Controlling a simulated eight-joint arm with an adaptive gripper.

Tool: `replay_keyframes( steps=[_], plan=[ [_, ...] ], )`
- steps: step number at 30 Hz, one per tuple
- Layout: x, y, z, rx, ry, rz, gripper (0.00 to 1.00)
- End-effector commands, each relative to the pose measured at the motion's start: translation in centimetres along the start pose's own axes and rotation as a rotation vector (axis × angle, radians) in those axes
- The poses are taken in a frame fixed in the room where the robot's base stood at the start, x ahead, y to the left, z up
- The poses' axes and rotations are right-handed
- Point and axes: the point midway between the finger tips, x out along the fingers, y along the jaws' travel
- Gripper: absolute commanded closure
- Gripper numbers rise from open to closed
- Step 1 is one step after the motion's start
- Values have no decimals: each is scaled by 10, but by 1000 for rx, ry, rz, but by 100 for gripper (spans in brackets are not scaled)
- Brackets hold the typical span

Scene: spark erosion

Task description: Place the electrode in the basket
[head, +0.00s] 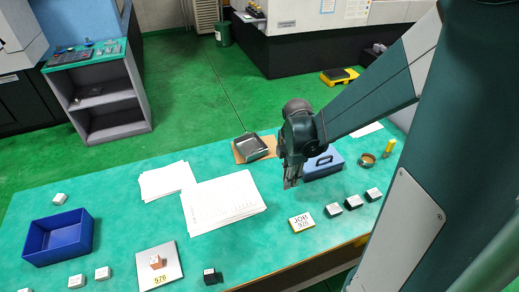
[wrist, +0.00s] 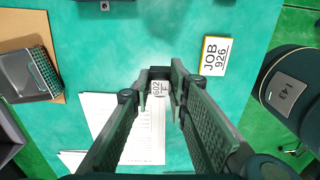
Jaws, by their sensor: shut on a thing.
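My gripper (head: 291,182) is over the green table, between the paper stack and the job card. In the wrist view, the gripper (wrist: 160,86) is shut on a small block with a pale top marked "602 F" (wrist: 158,88), which I take as the electrode. In the head view the fingers mostly hide it.
A paper stack (head: 223,203) lies left of the gripper. A yellow-edged "JOB 926" card (head: 301,223) and several dark, pale-topped blocks (head: 353,202) lie to the right. Pale blocks (head: 103,273) lie near the box.

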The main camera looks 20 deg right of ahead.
Motion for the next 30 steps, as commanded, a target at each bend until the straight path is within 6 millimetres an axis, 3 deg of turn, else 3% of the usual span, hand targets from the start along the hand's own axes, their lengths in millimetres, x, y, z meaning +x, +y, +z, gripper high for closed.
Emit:
replay_keyframes(
  steps=[8,30],
  plan=[
    [-10,56,0,1,0,0,94],
    [-19,235,-17,7,1,-1,94]
  ],
)
